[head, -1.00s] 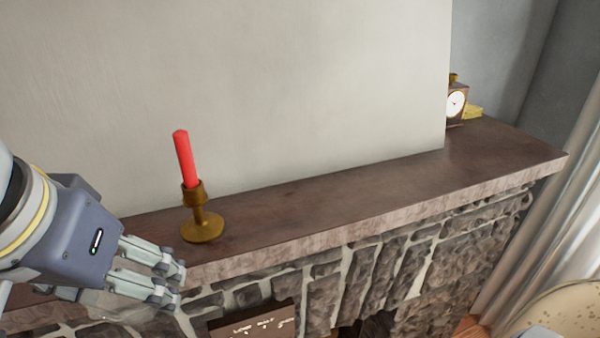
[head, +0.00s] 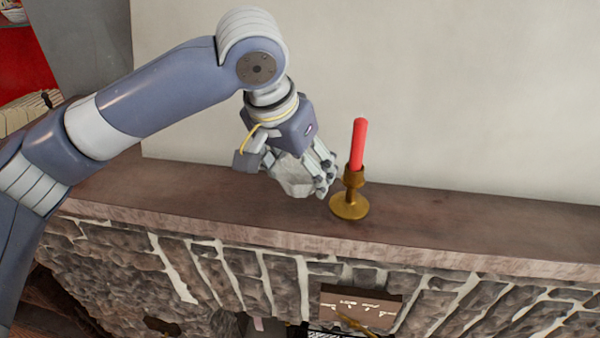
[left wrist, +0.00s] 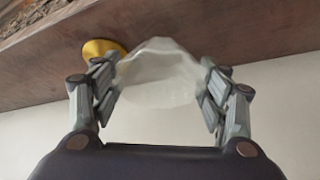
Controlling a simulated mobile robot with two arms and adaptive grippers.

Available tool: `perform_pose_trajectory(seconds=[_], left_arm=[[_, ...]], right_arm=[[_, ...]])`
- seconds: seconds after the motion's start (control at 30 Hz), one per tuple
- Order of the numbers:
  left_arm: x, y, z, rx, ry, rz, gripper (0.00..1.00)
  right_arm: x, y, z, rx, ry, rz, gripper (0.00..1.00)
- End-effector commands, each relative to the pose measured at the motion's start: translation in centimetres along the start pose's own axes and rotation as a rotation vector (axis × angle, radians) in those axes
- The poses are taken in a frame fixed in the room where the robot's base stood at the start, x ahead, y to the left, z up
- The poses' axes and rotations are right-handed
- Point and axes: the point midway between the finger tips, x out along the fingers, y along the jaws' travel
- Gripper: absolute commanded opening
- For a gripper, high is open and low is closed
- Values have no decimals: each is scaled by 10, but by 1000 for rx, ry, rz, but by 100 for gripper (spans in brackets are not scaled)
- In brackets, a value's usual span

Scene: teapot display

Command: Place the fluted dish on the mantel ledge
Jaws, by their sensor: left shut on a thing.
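The fluted dish (left wrist: 160,75) is a pale, translucent glass piece between the fingers of my left gripper (left wrist: 163,85) in the left wrist view. In the head view the dish (head: 290,178) shows partly behind the fingers of the left gripper (head: 318,180). The gripper is shut on it, over the brown mantel ledge (head: 220,210) and just left of the candlestick. I cannot tell whether the dish touches the ledge. My right gripper is not in view.
A brass candlestick (head: 350,206) with a red candle (head: 358,145) stands on the ledge close to the left gripper's fingertips. Its brass base (left wrist: 100,48) shows in the left wrist view. The ledge is clear to its right and to the arm's left.

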Motion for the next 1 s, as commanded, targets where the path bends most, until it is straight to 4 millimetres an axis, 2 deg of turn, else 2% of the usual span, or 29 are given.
perform_pose_trajectory(seconds=[0.1, 0.37, 0.73, 0.77, 0.83, 1.0], left_arm=[[3, -5, -9, -3, 0, -1, 41], [35, -5, 4, 1, 0, -1, 41], [40, -4, 6, 0, 0, 1, 41], [41, -4, 7, 0, -1, 1, 71], [40, -5, 7, 0, 0, 0, 87], [40, -5, 7, 0, 0, 0, 88]], right_arm=[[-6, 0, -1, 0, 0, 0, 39], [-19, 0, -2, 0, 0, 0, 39], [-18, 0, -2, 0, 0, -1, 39], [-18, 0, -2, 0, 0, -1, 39], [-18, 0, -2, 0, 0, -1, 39], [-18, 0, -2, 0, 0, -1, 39]])
